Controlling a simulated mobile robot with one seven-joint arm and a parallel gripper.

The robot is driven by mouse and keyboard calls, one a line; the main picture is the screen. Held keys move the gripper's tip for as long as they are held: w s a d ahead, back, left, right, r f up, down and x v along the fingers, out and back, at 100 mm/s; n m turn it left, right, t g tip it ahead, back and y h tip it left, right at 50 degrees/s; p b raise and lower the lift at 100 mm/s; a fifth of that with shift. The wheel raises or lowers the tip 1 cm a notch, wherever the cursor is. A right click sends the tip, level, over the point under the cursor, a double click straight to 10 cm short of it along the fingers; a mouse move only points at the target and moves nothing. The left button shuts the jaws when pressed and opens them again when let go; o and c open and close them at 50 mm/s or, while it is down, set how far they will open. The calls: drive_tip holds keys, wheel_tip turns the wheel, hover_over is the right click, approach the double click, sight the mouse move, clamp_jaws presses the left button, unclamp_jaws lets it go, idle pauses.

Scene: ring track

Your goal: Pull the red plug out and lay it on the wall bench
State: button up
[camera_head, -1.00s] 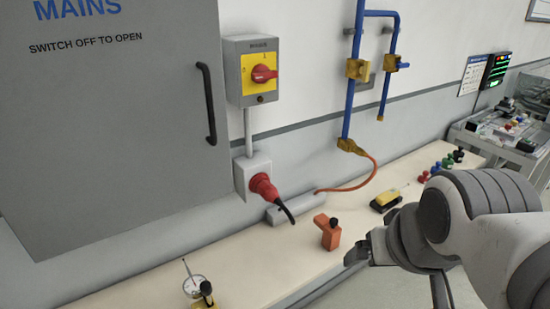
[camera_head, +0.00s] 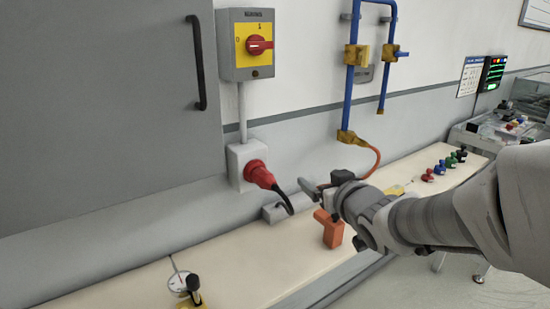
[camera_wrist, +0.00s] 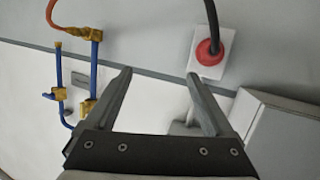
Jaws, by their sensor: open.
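The red plug (camera_head: 258,174) sits in the pale socket box (camera_head: 236,158) on the wall, with a dark cable hanging from it. In the wrist view the red plug (camera_wrist: 208,52) shows beyond the tip of the right-hand finger, outside the gap between the fingers. My gripper (camera_head: 320,184) is open and empty, to the right of the plug and apart from it. Its two spread fingers also show in the wrist view (camera_wrist: 158,75). The wall bench (camera_head: 235,255) runs below the socket, with bare surface at its front left.
A grey cabinet (camera_head: 95,110) stands left of the socket, and a red-handled switch (camera_head: 259,45) sits above it. Blue pipes (camera_head: 350,95) and an orange hose (camera_head: 374,160) are to the right. An orange block (camera_head: 329,229) and a dial gauge (camera_head: 177,281) stand on the bench.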

sight(265, 180)
drive_tip(key=a+f+n+y+b, duration=0.1)
drive_tip(key=a, duration=0.1)
drive_tip(key=w+a+f+y+b, duration=0.1)
drive_tip(key=a+f+y, duration=0.1)
drive_tip(key=a+f+n+y+b, duration=0.1)
drive_tip(key=a+f+y, duration=0.1)
drive_tip(key=shift+w+a+n+b, duration=0.15)
drive_tip(key=shift+w+n+b, duration=0.15)
drive_tip(key=shift+s+a+f+y, duration=0.2)
drive_tip(key=shift+a+y, duration=0.3)
drive_tip(key=shift+y, duration=0.2)
drive_tip(key=shift+w, duration=0.1)
drive_tip(key=shift+b+x, duration=0.3)
drive_tip(key=shift+x, duration=4.15)
drive_tip(key=shift+r+b, duration=0.15)
drive_tip(key=shift+b, duration=0.25)
clamp_jaws()
